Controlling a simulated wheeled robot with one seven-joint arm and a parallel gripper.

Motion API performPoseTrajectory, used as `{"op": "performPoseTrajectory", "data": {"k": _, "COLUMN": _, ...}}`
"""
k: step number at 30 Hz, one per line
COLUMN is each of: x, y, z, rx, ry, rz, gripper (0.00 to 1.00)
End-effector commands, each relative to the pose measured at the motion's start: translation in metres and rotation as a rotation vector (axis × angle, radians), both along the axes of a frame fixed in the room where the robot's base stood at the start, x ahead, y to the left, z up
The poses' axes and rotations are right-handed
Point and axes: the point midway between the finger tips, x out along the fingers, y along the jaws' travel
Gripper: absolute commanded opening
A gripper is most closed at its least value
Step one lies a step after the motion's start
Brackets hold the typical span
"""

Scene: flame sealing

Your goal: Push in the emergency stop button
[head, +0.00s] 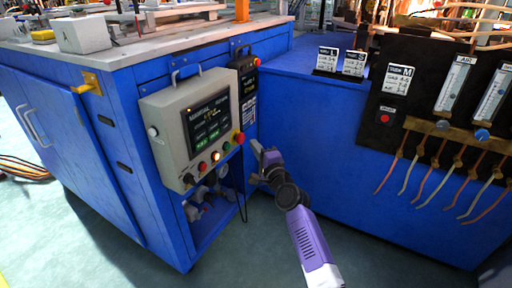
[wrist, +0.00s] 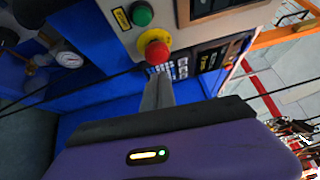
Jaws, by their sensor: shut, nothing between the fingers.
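The emergency stop button (head: 239,138) is a red mushroom head on a yellow collar, at the lower right corner of the grey control panel (head: 170,122). In the wrist view the red button (wrist: 155,51) shows near the top middle, beside a green button (wrist: 141,13). My gripper (head: 257,150) is just to the right of and below the button in the head view. In the wrist view its shut, empty fingers (wrist: 158,82) point at the button, with their tips just below it. Whether they touch it cannot be told.
The panel hangs on a blue cabinet (head: 85,125) and carries a screen (head: 208,122) and several smaller buttons. A black box (head: 243,72) with a red button is behind. A black gauge panel (head: 405,85) stands at right. Green floor is open in front.

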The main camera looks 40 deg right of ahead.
Motion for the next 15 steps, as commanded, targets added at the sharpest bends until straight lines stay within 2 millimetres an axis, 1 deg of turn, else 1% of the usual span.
{"op": "performPoseTrajectory", "data": {"k": 2, "x": -0.003, "y": -0.003, "z": -0.002, "rx": 0.001, "ry": 0.0, "rz": -0.005, "gripper": 0.0}}
{"op": "performPoseTrajectory", "data": {"k": 11, "x": -0.047, "y": 0.008, "z": -0.004, "rx": 0.003, "ry": 0.001, "rz": -0.009, "gripper": 0.0}}
{"op": "performPoseTrajectory", "data": {"k": 15, "x": -0.071, "y": 0.014, "z": -0.005, "rx": 0.002, "ry": 0.001, "rz": -0.01, "gripper": 0.0}}
